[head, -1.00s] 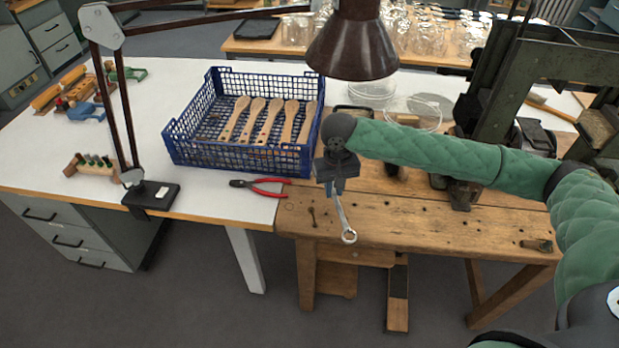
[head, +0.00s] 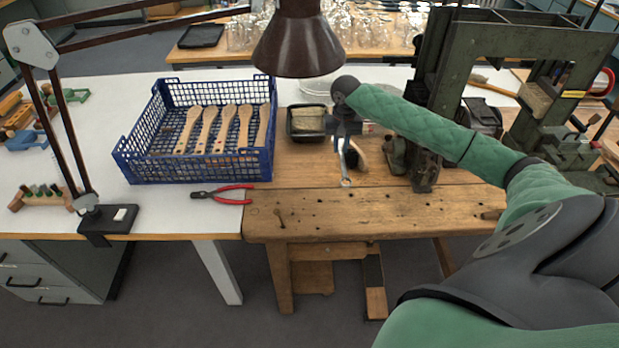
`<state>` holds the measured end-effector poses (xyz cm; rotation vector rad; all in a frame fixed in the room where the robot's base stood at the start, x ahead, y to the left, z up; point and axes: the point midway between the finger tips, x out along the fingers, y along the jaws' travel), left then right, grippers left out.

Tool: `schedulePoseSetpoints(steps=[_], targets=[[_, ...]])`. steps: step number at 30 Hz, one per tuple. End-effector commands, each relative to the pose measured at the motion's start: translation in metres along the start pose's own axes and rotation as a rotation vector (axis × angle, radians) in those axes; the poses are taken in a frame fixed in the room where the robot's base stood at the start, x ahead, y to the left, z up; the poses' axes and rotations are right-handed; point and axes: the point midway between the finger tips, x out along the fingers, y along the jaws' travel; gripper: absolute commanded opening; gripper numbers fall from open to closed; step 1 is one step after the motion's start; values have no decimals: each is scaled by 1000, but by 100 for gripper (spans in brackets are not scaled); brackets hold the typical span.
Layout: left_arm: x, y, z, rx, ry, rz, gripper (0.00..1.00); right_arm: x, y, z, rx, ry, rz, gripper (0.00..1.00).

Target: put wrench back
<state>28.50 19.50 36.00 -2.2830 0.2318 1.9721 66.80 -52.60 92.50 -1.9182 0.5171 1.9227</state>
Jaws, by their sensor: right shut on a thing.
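The wrench (head: 345,174) is a silver spanner with a ring end. It hangs ring end down from my right gripper (head: 344,141), which is shut on its upper part. The gripper and wrench are over the wooden workbench (head: 330,213); I cannot tell whether the ring end touches the bench top. My right arm comes in from the right with a green padded sleeve. My left gripper is not in view.
A dark tray (head: 305,135) sits behind the gripper. A green press (head: 430,110) stands to the right. A lamp shade (head: 298,45) hangs above. The front bench is mostly clear.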

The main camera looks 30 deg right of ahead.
Motion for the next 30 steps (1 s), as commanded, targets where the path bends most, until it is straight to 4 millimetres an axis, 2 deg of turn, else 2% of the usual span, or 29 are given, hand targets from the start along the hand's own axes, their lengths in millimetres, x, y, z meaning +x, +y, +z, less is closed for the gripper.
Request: schedulePoseSetpoints(steps=[2, 5, 6, 9, 21, 27, 30], targets=[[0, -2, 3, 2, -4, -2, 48, 0, 9, -4, 13, 0, 2, 0], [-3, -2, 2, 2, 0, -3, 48, 1, 10, -7, 20, 0, 2, 0], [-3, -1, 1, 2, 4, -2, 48, 3, 6, -8, 21, 0, 1, 0], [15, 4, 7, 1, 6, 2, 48, 10, -8, -12, 20, -1, 0, 0], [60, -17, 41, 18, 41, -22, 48, 52, -77, -33, 20, -1, 1, 0], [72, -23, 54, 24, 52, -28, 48, 66, -96, -39, 20, 0, 2, 0], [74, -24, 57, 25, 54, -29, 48, 70, -98, -40, 20, 0, 4, 0]])
